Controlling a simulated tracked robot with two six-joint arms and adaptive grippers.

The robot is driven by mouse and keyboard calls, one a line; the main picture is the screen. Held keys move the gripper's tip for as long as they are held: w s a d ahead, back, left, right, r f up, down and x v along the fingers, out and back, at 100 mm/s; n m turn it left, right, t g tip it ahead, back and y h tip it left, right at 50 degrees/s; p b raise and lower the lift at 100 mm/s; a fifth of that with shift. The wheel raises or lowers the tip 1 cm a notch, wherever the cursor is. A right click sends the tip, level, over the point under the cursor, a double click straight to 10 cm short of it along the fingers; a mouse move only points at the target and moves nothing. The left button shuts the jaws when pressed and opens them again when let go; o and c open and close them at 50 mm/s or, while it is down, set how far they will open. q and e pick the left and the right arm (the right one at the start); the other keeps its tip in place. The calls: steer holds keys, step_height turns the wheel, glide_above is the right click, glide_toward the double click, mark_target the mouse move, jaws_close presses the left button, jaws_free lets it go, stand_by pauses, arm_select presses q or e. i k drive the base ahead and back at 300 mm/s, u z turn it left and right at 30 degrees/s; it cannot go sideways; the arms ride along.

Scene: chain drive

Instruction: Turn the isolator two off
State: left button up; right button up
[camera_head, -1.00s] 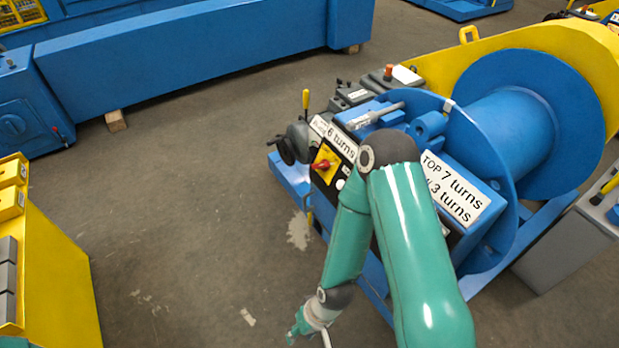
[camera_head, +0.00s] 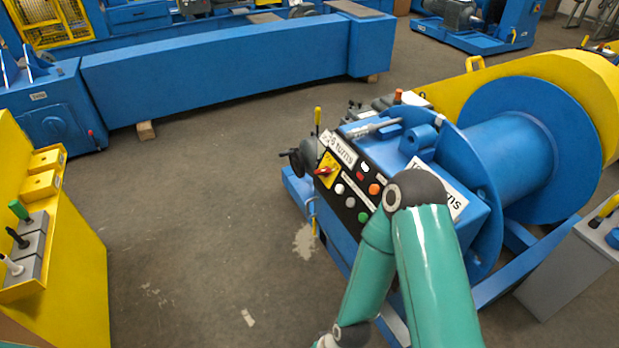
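A red rotary switch on a yellow plate (camera_head: 326,170) sits on the black control panel of the blue winch (camera_head: 455,214), at the panel's upper left end. It looks like an isolator, but no number that marks it as isolator two can be read. The exact angle of its red handle is too small to tell. My green right arm rises from the bottom edge and folds at a dark elbow in front of the winch's right side. Its forearm runs back down to the bottom edge, away from the switch. Neither gripper is in view.
Several push buttons and lamps (camera_head: 363,216) line the panel beside the switch. A yellow lever (camera_head: 317,116) stands behind it. A yellow console (camera_head: 62,255) with levers is at the left. Long blue machinery (camera_head: 235,62) crosses the back. The floor between is clear.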

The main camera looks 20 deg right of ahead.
mark_target(326, 172)
steer(key=z, duration=0.15)
steer(key=i, duration=0.95)
steer(key=u, duration=0.1)
